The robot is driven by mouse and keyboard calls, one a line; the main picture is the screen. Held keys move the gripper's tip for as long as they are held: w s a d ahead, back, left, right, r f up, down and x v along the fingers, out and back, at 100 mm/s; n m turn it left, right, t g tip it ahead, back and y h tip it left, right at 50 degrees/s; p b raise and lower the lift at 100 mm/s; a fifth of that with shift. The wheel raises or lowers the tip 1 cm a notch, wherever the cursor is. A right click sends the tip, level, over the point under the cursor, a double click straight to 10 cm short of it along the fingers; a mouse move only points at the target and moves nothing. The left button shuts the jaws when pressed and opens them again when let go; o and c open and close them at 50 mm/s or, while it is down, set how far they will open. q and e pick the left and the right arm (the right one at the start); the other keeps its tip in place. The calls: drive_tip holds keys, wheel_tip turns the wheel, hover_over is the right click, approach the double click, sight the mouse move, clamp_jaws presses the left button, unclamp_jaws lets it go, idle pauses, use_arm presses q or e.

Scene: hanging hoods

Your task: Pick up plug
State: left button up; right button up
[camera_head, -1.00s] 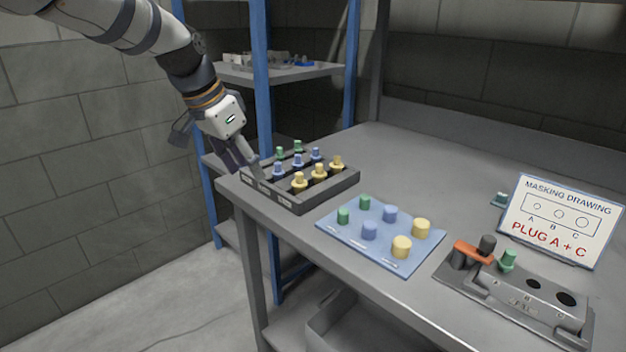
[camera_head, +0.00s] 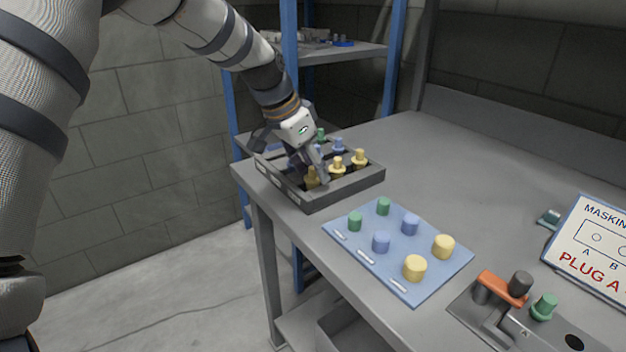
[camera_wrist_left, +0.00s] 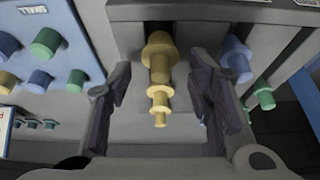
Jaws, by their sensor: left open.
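My left gripper (camera_head: 305,172) is open and reaches down into the dark tray (camera_head: 345,191) of plugs at the table's left corner. In the left wrist view, its two fingers (camera_wrist_left: 161,105) stand on either side of a row of stepped yellow plugs (camera_wrist_left: 159,55), with visible gaps. In the head view, yellow plugs (camera_head: 337,168) stand upright along the tray's near right side, the nearest one (camera_head: 312,178) beside the fingers. A blue plug (camera_head: 338,146) and a green plug (camera_head: 320,135) show behind; others are hidden by the gripper. My right gripper is not in view.
A blue mat (camera_head: 345,238) with green, blue and yellow plugs lies right of the tray. A grey metal part (camera_head: 490,318) with an orange clamp (camera_head: 503,288) and a green plug (camera_head: 544,306) stands near the sign (camera_head: 596,250). The table's back is clear.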

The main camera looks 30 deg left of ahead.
use_arm(q)
drive_tip(key=shift+w+f, duration=0.2)
drive_tip(key=shift+f, duration=0.35)
drive_tip(key=shift+r, duration=0.1)
drive_tip(key=c, duration=0.9)
drive_tip(key=shift+o, duration=0.2)
